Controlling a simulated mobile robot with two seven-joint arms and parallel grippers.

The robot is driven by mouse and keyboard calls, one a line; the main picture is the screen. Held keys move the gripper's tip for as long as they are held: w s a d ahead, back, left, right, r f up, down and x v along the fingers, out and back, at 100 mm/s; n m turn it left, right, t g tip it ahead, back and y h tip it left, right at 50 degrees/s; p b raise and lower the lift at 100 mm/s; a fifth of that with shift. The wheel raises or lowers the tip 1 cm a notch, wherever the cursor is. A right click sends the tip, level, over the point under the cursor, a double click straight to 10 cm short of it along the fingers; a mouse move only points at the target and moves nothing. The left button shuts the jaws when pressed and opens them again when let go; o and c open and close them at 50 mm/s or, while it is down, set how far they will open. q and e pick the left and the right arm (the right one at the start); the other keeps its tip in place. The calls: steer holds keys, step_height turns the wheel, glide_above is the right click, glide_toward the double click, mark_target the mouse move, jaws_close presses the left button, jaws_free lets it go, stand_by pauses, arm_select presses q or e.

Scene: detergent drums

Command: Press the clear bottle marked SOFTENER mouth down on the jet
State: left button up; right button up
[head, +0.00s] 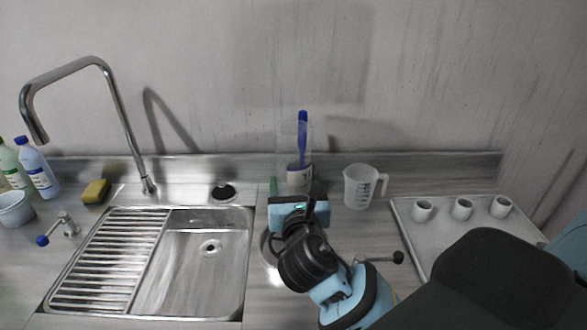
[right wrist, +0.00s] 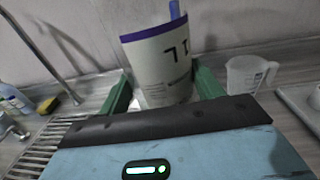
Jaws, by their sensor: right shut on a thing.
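My right gripper (right wrist: 163,98) is shut on a clear bottle, whose pale label (right wrist: 162,62) with a purple edge shows between the green fingers in the right wrist view. The large marking on the label looks turned over; I cannot read the word SOFTENER. In the head view the label (head: 299,178) shows just beyond the gripper (head: 295,187). The bottle's mouth is hidden. A round metal rim (head: 264,246) shows partly beneath the gripper; I cannot see a jet in it. My left gripper is not in view.
A blue handle (head: 303,128) rises at the bottle. The sink (head: 205,285) and tap (head: 112,90) are left, with a black round piece (head: 223,191) on its back edge. A measuring jug (head: 359,187) and a tray (head: 408,228) with white cups stand right. A black-knobbed lever (head: 397,257) is near my arm.

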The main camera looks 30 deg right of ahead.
mark_target(295, 153)
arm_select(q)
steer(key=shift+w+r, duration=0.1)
arm_select(e)
steer(key=shift+r+p, duration=0.45)
steer(key=shift+r, duration=0.75)
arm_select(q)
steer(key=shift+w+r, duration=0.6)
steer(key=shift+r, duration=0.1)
arm_select(e)
steer(key=shift+r, duration=1.05)
steer(key=shift+r, duration=2.5)
